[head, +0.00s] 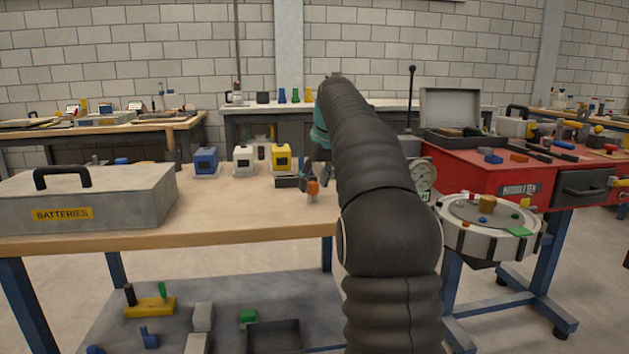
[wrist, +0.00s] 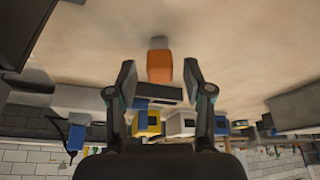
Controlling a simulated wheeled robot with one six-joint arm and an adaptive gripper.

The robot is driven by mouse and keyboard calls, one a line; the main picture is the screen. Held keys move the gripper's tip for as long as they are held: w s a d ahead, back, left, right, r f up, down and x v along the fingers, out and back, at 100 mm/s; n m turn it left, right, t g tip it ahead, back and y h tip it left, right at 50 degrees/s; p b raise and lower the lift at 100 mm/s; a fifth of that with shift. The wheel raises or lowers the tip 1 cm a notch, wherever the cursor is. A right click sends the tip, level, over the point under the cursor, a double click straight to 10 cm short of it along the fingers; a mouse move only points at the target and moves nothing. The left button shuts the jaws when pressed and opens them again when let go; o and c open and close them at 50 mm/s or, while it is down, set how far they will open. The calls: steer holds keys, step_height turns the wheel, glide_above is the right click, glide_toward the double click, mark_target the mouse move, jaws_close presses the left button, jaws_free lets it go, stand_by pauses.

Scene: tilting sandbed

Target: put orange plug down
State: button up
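The orange plug (head: 313,188) is near the front edge of the wooden workbench, right of its middle, with its grey end down; it looks upright. In the wrist view, which is upside down, the orange plug (wrist: 159,65) lies ahead of and between the fingertips. My gripper (wrist: 159,82) is open, with a visible gap between each finger and the plug, and holds nothing. In the head view my arm hides most of the gripper. I cannot tell exactly how far the fingertips are from the plug.
A dark grey block (wrist: 160,94) lies just behind the plug. Blue (head: 206,161), white (head: 244,160) and yellow (head: 282,158) boxes stand farther back. A grey batteries case (head: 120,196) fills the bench's left end. A round device (head: 470,236) and red bench (head: 470,176) are at right.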

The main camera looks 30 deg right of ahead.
steer(key=p+v, duration=0.3)
steer(key=v, duration=0.9)
steer(key=shift+r, duration=0.15)
steer(key=s+a+f, duration=0.3)
steer(key=s+a, duration=0.4)
steer(key=s, duration=0.1)
steer(key=s+a+f, duration=0.4)
steer(key=s+a, duration=0.3)
steer(key=s+a+f, duration=0.3)
steer(key=s+f, duration=0.6)
steer(key=s+a+f+m+t, duration=0.1)
steer(key=s+a+f, duration=0.1)
steer(key=s+f, duration=0.6)
steer(key=shift+s+a+f, duration=0.35)
steer(key=shift+a+f, duration=0.05)
steer(key=shift+f, duration=0.35)
